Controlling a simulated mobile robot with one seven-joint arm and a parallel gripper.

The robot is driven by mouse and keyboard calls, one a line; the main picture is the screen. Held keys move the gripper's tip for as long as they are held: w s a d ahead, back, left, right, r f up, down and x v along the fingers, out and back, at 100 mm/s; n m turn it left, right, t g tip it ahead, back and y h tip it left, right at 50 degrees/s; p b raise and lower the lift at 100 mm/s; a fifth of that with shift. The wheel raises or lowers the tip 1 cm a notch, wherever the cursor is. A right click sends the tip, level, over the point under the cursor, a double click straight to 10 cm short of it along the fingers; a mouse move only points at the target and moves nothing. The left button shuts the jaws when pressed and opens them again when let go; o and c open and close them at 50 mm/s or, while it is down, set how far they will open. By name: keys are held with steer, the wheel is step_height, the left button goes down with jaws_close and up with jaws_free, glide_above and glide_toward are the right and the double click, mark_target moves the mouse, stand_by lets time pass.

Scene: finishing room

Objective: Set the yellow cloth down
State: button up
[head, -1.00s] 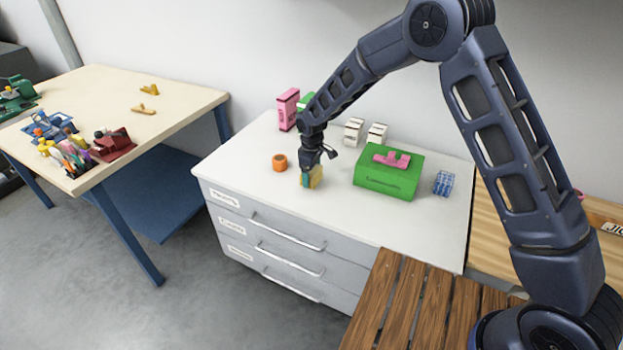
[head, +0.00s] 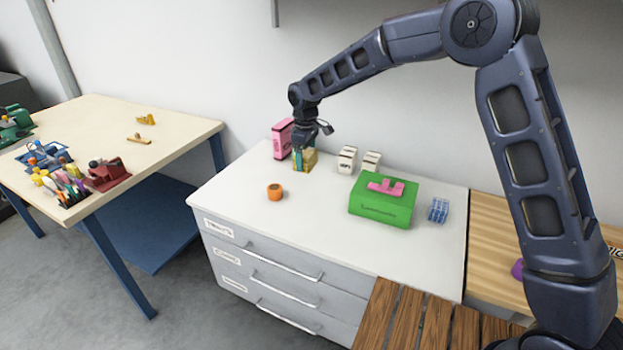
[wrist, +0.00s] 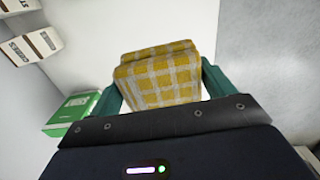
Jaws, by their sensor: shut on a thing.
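The yellow cloth (wrist: 160,78) is a folded pad with a yellow and white check. It fills the space between the green fingers of my gripper (wrist: 158,88) in the wrist view. In the head view my gripper (head: 304,162) points down over the back left part of the white cabinet top (head: 235,193), shut on the cloth (head: 310,158). The cloth is right beside the pink box (head: 282,139). I cannot tell whether its underside touches the top.
An orange cup (head: 275,192) stands in front. Two white boxes (head: 347,160) (head: 371,162) stand to the right, behind a green box (head: 380,208) with a pink piece (head: 386,187) on it. A blue clear item (head: 438,210) is farther right. The front middle of the top is clear.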

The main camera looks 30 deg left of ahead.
steer(key=w+a, duration=0.2)
steer(key=w, duration=0.7)
steer(key=w+a, duration=0.3)
steer(key=w, duration=0.6)
steer(key=shift+m, duration=0.4)
step_height(320, 180, down, 20)
steer(key=shift+d, duration=0.1)
steer(key=shift+f, duration=0.1)
steer(key=o, duration=0.7)
steer(key=shift+o, duration=1.1)
step_height(320, 180, up, 12)
